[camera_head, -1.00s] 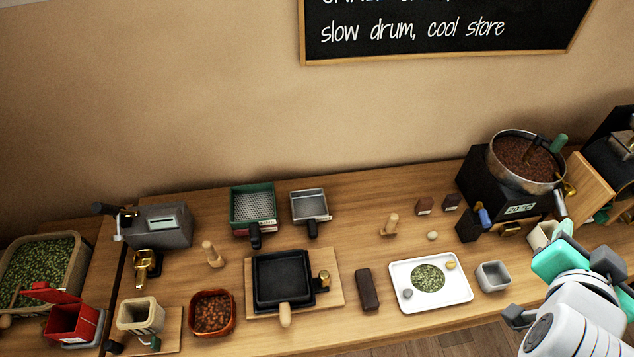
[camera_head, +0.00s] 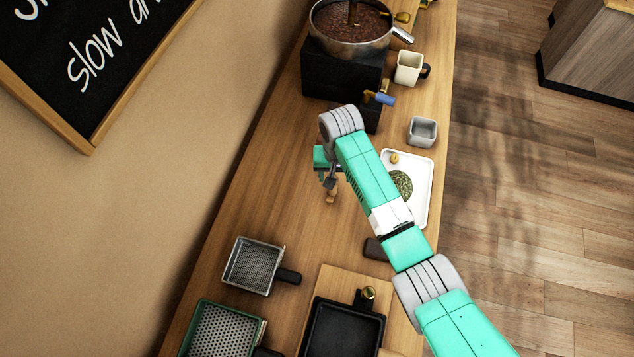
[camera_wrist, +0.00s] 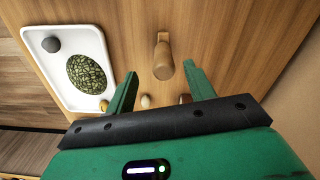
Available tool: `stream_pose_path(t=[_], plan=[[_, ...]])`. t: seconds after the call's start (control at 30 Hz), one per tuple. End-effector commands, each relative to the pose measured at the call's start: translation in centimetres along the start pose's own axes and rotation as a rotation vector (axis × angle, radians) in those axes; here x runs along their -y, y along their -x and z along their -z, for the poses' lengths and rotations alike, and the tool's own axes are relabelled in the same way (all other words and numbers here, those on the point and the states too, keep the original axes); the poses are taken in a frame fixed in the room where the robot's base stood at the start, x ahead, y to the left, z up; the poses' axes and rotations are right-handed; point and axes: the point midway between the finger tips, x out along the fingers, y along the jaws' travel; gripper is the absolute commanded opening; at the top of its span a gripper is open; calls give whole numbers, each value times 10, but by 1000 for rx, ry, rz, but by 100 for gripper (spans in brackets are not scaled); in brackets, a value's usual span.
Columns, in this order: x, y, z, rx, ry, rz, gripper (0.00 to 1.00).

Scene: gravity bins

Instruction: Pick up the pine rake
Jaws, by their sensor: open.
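The pine rake (camera_wrist: 163,62) appears as a small pale wooden piece with a rounded handle and a crosswise end, on the wooden counter. In the wrist view it lies between my open, empty fingers (camera_wrist: 160,76), with a gap on each side. In the head view, my gripper (camera_head: 330,180) points down over the counter, and the rake (camera_head: 331,196) shows just below the fingers, partly hidden by them. I cannot tell how far the fingertips are above the counter.
A white tray (camera_head: 423,213) with green beans lies right of the gripper, partly behind my arm. A grey cup (camera_head: 422,131), a mug (camera_head: 407,67) and a black roaster base (camera_head: 340,80) stand farther back. A mesh sieve (camera_head: 253,267) and a black pan (camera_head: 342,330) are nearer.

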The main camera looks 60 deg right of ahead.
Motion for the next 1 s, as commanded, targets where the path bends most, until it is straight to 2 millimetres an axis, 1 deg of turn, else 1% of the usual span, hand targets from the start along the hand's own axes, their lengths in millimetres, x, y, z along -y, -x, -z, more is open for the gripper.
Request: stream_pose_path(t=[0.03, 0.07, 0.17, 0.23, 0.4, 0.47, 0.57, 0.73, 0.77, 0.8, 0.97, 1.0], plan=[[0, -8, 0, 2, 0, -1, 54], [0, -12, 0, 2, 0, -1, 54], [1, -16, 0, -1, 2, 1, 54], [1, -23, 1, 0, 2, 0, 54], [2, -54, 6, 0, 3, -2, 54], [2, -62, 6, -1, 3, -1, 54], [2, -67, 6, -2, 3, 1, 54], [2, -67, 6, -3, 3, 2, 54], [2, -67, 6, -3, 3, 2, 52], [2, -67, 6, -3, 3, 2, 44], [2, -67, 6, -3, 3, 1, 12], [2, -67, 6, -3, 3, 1, 5]])
